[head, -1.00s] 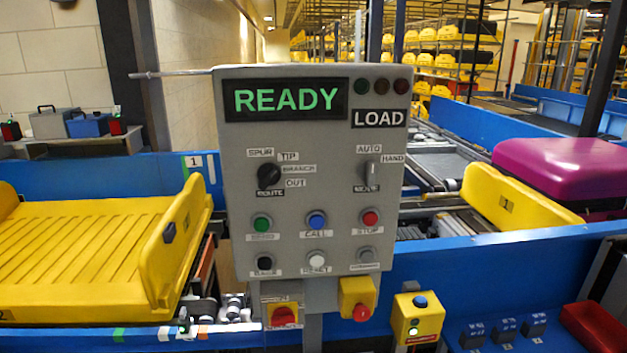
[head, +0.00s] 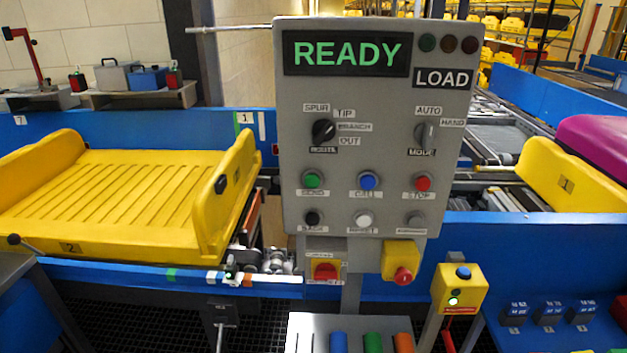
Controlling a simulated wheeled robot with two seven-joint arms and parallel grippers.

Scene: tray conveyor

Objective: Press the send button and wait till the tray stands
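The grey control panel (head: 345,220) stands upright in the middle of the head view. Its display (head: 346,53) reads READY in green, above a LOAD label. The green send button (head: 313,180) is at the left of the upper button row, beside a blue CALL button (head: 368,181) and a red STOP button (head: 422,183). A yellow tray (head: 110,248), marked 2, rests on the conveyor at left. Another yellow tray (head: 566,184), marked 1, is at right with a purple load on it. Neither of my grippers shows in the view.
A blue conveyor wall (head: 480,232) runs behind and beside the panel. A yellow box with a blue button (head: 459,290) stands at lower right. Blue, green and orange cylinders (head: 373,342) stand below the panel. A red-and-yellow switch (head: 326,270) is under it.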

